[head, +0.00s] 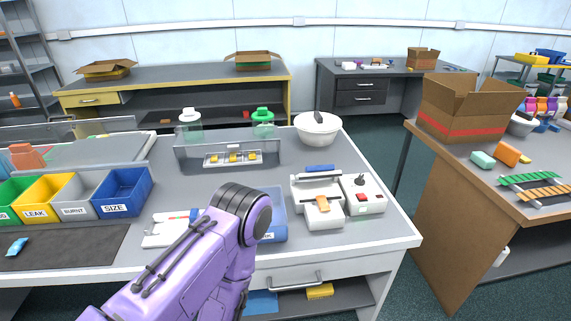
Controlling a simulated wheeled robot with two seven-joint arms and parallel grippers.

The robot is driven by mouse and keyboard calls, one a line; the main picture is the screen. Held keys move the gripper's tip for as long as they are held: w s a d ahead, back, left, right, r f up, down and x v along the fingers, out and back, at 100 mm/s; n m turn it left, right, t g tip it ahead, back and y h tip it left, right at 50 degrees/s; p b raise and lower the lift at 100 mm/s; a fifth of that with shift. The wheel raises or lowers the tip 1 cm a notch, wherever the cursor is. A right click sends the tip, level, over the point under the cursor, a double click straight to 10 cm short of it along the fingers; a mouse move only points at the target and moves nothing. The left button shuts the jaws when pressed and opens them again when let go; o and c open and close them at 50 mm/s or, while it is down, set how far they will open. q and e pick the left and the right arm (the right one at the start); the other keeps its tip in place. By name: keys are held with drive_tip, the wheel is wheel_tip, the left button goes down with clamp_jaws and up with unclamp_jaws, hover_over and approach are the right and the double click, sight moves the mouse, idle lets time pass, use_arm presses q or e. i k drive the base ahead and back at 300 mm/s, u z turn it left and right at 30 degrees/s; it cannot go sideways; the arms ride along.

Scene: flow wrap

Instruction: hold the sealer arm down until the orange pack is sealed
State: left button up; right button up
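The impulse sealer (301,206) is a white machine near the right end of the grey table. Its sealer arm has a blue bar (322,169) along the back edge; I cannot tell how far it is raised. The small orange pack (322,204) lies on the front part of the sealer. Whether it is sealed is too small to tell. One of my purple arms reaches in from the bottom left, with its dark joint left of the sealer and apart from it in the picture. Neither of my grippers is in view.
A white control box (371,205) with red buttons stands right of the sealer. A blue tray (278,222) is partly hidden behind my arm. Labelled bins, including a blue one (124,193), line the left. A white bowl (317,135) stands behind the sealer. An aisle separates the right table.

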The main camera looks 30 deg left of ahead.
sight(318, 171)
drive_tip(key=u, duration=0.5)
drive_tip(key=i, duration=0.8)
drive_tip(key=u, duration=0.25)
